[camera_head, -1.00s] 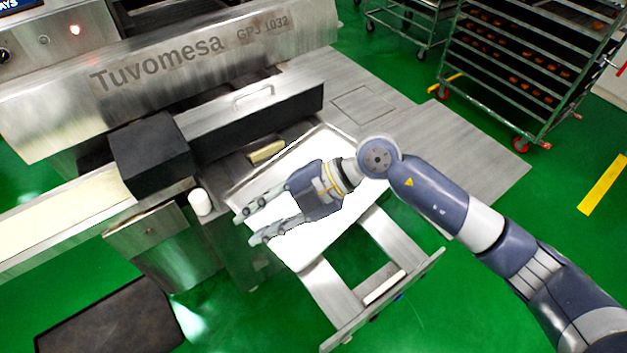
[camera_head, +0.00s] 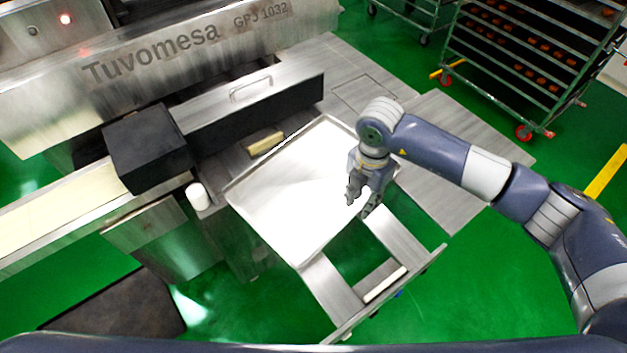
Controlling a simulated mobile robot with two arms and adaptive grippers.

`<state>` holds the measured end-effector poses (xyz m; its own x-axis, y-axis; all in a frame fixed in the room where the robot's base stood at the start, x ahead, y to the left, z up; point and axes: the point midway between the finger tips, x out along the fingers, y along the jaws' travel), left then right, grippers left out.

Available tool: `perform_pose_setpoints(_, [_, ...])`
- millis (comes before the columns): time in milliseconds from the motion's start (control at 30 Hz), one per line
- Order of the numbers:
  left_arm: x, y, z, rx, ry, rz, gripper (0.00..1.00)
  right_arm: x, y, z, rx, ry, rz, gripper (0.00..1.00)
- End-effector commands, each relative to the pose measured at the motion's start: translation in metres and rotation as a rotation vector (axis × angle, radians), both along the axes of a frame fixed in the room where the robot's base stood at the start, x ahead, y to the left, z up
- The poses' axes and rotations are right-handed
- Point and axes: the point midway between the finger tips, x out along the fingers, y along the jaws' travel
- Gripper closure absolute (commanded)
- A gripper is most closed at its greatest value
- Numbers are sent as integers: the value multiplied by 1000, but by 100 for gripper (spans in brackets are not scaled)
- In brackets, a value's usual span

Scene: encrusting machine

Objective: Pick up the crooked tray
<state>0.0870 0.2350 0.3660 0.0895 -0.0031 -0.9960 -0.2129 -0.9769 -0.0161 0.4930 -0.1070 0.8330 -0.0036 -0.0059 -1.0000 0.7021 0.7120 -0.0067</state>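The tray (camera_head: 290,190) is a flat, bright metal sheet with a thin raised rim. It lies askew on the metal rails beside the machine, turned relative to the frame under it. My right gripper (camera_head: 358,205) points down over the tray's right side, close to its right edge. Its two fingers are apart with nothing seen between them. Whether the fingers touch the tray cannot be told. My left gripper is not in view; a dark arm-like part runs along the bottom edge of the picture.
The Tuvomesa machine (camera_head: 200,60) and a black box (camera_head: 146,150) stand left and behind the tray. A white cylinder (camera_head: 198,196) and a pale block (camera_head: 265,143) are near its left and back edges. The support frame (camera_head: 340,290) extends in front. A rack (camera_head: 530,60) stands back right.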

Motion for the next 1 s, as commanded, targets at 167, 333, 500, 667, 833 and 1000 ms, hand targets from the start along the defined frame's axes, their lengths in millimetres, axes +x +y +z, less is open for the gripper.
perform_pose_setpoints(167, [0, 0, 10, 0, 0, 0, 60, 1, 5, -21, -1, 6, 0, 72])
perform_pose_setpoints(333, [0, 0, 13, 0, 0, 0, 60, 2, 6, -45, -1, 4, 0, 72])
perform_pose_setpoints(500, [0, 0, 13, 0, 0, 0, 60, 2, 7, -52, 1, 1, 1, 72])
perform_pose_setpoints(667, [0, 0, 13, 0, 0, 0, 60, 2, 7, -52, 1, 1, 2, 74])
perform_pose_setpoints(833, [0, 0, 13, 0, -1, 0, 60, 2, 7, -51, 1, 1, 1, 100])
perform_pose_setpoints(1000, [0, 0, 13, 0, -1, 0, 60, 4, 8, -50, 5, -2, 2, 100])
